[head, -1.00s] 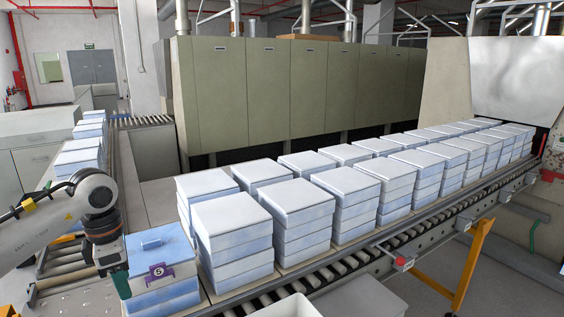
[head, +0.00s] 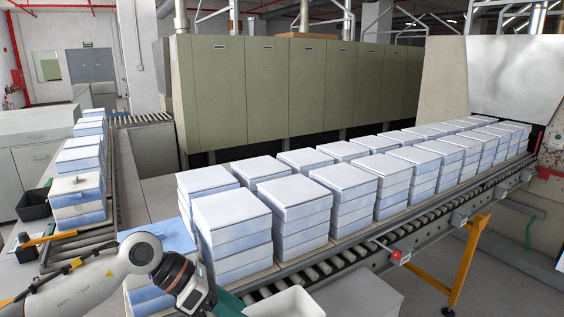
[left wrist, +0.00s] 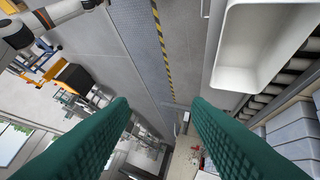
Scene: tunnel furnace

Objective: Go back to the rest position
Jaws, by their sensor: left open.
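My left gripper (head: 228,302) is at the bottom of the head view, past the near stack of boxes (head: 160,236) and beside a white bin (head: 287,302). Its arm covers much of that stack. In the left wrist view its two green fingers (left wrist: 160,108) are wide apart with nothing between them. The rim of a white bin (left wrist: 222,82) shows there at the upper right, apart from the fingers. My right gripper is in neither view.
Stacks of pale boxes (head: 235,222) fill the roller conveyor (head: 372,251) running to the furnace (head: 515,80). More stacks (head: 80,184) stand on the left conveyor. In the wrist view, grey floor with a yellow-black stripe (left wrist: 160,45) lies open beyond the fingers.

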